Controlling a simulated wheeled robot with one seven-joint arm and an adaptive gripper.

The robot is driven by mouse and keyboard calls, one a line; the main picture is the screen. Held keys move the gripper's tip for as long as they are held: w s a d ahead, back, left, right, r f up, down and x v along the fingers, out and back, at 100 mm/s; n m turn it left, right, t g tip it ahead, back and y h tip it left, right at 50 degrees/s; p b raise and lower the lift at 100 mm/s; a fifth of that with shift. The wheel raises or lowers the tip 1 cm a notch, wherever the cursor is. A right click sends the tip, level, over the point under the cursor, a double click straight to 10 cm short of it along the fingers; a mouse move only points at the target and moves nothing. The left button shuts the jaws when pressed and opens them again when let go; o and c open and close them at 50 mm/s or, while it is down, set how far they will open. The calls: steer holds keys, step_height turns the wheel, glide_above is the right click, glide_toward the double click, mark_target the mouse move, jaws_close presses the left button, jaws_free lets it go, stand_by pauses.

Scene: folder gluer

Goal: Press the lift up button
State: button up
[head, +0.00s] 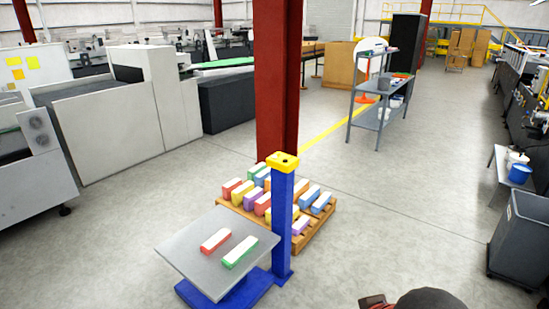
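A lift stands in the lower middle of the head view, with a blue post (283,212) and a blue base on the floor. A yellow control box (283,162) caps the post; a small dark spot shows on its top. The up button cannot be told apart at this size. The lift's grey platform (190,250) is low, left of the post, and bears a red-and-white box (216,241) and a green-and-white box (240,252). Dark parts of my arm show at the bottom edge, right of the lift and apart from it. My gripper's fingers are not in view.
A wooden pallet (318,234) with several coloured boxes lies behind the post, near a dark red column (277,80). A grey shelf cart (377,100) stands farther back. A dark bin (520,235) is at the right. The floor between lift and bin is clear.

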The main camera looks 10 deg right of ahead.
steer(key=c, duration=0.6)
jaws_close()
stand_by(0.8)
